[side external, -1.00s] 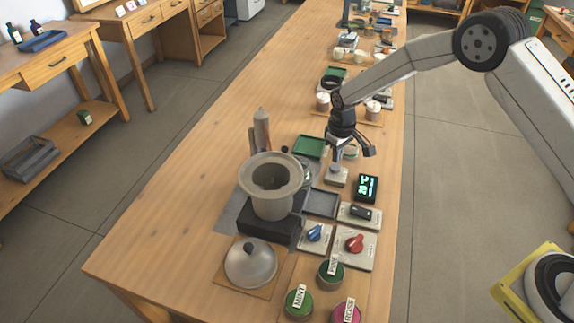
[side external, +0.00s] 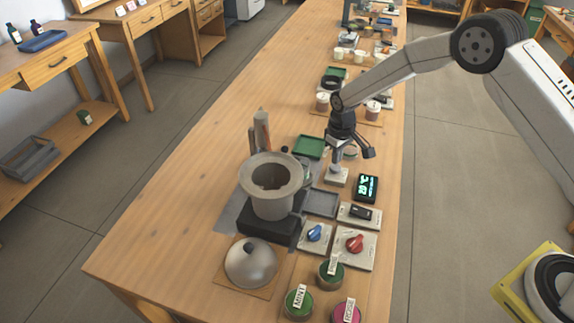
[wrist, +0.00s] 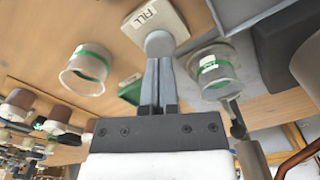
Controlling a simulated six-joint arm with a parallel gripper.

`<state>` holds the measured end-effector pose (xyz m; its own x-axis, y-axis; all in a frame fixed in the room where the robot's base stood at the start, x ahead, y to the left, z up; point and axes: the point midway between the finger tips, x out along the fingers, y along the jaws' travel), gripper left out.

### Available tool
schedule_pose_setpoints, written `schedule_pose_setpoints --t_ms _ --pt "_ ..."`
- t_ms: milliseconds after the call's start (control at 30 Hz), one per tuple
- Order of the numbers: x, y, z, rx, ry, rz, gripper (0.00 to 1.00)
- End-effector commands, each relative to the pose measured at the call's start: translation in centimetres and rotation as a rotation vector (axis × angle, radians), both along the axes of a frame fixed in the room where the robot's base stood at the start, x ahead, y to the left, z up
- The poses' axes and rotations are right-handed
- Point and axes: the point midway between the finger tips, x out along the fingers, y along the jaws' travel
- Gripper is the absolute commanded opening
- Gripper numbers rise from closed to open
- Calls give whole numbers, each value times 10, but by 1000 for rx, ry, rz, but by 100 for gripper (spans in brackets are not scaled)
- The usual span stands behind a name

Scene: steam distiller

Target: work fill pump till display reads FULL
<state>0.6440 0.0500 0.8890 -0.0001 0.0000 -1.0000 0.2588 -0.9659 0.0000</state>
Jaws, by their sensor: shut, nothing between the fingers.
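The fill pump is a pale plate marked FILL (wrist: 150,18) with a round grey knob (wrist: 160,44). In the side view its plate (side external: 337,178) lies right of the dark tray. My gripper (side external: 338,163) is shut and empty, pointing down over the pump. In the wrist view my gripper's fingertips (wrist: 158,62) meet the knob or sit just above it; I cannot tell if it is pressed. The small black display (side external: 367,188) glows green-blue beside the pump; its text is too small to read surely. The grey pot (side external: 272,205) stands open on a black base.
A domed lid (side external: 250,265) rests on a wooden board in front of the pot. Blue (side external: 315,233) and red (side external: 355,243) knobs sit on plates nearby. Clear jars with green bands (wrist: 88,68) stand close to the pump. The table's left side is clear.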

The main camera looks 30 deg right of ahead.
Motion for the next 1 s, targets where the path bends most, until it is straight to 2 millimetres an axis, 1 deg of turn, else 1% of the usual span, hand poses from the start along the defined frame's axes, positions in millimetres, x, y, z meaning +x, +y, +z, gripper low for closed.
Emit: schedule_pose_setpoints --t_ms 800,1000 --pt "0 0 -24 0 1 0 0" --pt "0 0 -24 0 0 0 0"
